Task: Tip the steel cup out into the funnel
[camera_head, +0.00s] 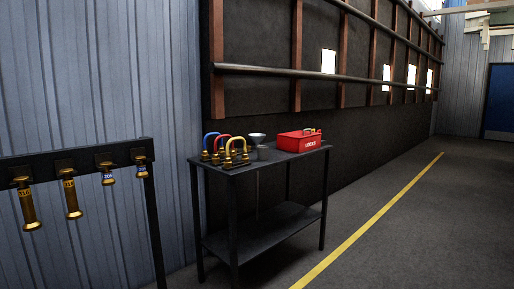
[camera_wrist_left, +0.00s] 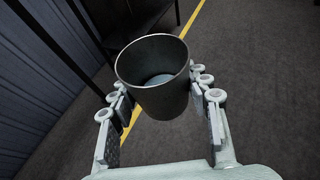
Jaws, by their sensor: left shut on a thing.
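The steel cup (camera_wrist_left: 152,76) is in the left wrist view, dark grey, with its open mouth facing the camera. A paler grey patch shows at its bottom; I cannot tell whether it is contents or the bare base. My left gripper (camera_wrist_left: 160,100) is shut on the cup, one finger on each side. My left gripper does not show in the head view. The funnel (camera_head: 257,137), pale-rimmed, stands at the back of the black table (camera_head: 285,158) in the head view. My right gripper is in neither view.
Blue, red and yellow padlock-like shackles with brass bodies (camera_head: 232,158) crowd the table's left. A black rack (camera_head: 75,160) with hanging brass pieces is at left.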

